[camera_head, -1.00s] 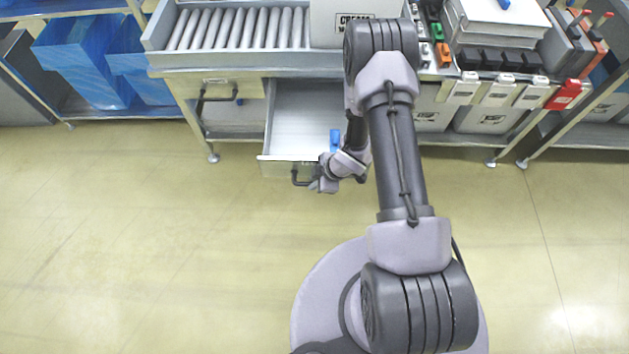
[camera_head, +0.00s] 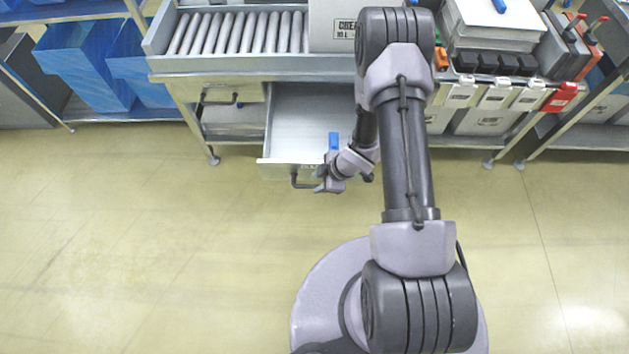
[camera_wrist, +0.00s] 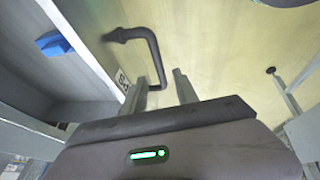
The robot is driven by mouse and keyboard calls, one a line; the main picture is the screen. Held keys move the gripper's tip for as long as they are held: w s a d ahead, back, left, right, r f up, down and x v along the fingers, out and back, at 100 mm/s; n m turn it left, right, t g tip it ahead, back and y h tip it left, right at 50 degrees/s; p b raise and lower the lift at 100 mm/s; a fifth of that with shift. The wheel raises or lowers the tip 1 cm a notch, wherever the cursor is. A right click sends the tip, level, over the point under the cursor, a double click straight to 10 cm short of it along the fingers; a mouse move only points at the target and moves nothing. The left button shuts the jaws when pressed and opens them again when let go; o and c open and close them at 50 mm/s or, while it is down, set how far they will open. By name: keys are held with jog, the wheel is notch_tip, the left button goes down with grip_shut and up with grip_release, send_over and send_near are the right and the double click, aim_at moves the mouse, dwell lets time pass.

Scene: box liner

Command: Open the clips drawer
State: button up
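The drawer (camera_head: 290,140) under the roller bench stands pulled out, its pale interior showing. Its dark bar handle (camera_head: 297,180) is on the front panel, and shows in the wrist view (camera_wrist: 152,52). A label (camera_wrist: 122,82) on the front is only partly readable. A small blue object (camera_head: 334,140) shows at the drawer's right side, also in the wrist view (camera_wrist: 54,43). My gripper (camera_head: 322,182) is at the right end of the handle. In the wrist view its fingers (camera_wrist: 161,80) are apart, with the handle's near end between them and a visible gap.
A second closed drawer (camera_head: 225,93) with a dark handle is to the left. Roller conveyor (camera_head: 240,32) and a labelled box (camera_head: 335,25) are above. The floor in front is clear.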

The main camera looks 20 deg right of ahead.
jog(key=p+v, duration=0.4)
jog(key=v, duration=0.9)
jog(key=w+d+r+m+t+h, duration=0.1)
jog(key=d+r+m+h, duration=0.15)
jog(key=r, duration=0.55)
jog(key=w+d+r+m+h, duration=0.1)
jog(key=r+m, duration=0.3)
jog(key=r, duration=0.3)
jog(key=w+d+r+m+t+h, duration=0.1)
jog(key=w+d+r+m+h, duration=0.15)
jog(key=r, duration=0.55)
jog(key=s+a+r+m+y+b, duration=0.1)
jog(key=s+a+r+m+y, duration=0.3)
jog(key=s+a+r+m, duration=0.6)
jog(key=s+a+r, duration=0.4)
jog(key=s+a, duration=0.1)
jog(key=s, duration=0.3)
jog(key=shift+a+r, duration=0.25)
jog(key=shift+r, duration=0.05)
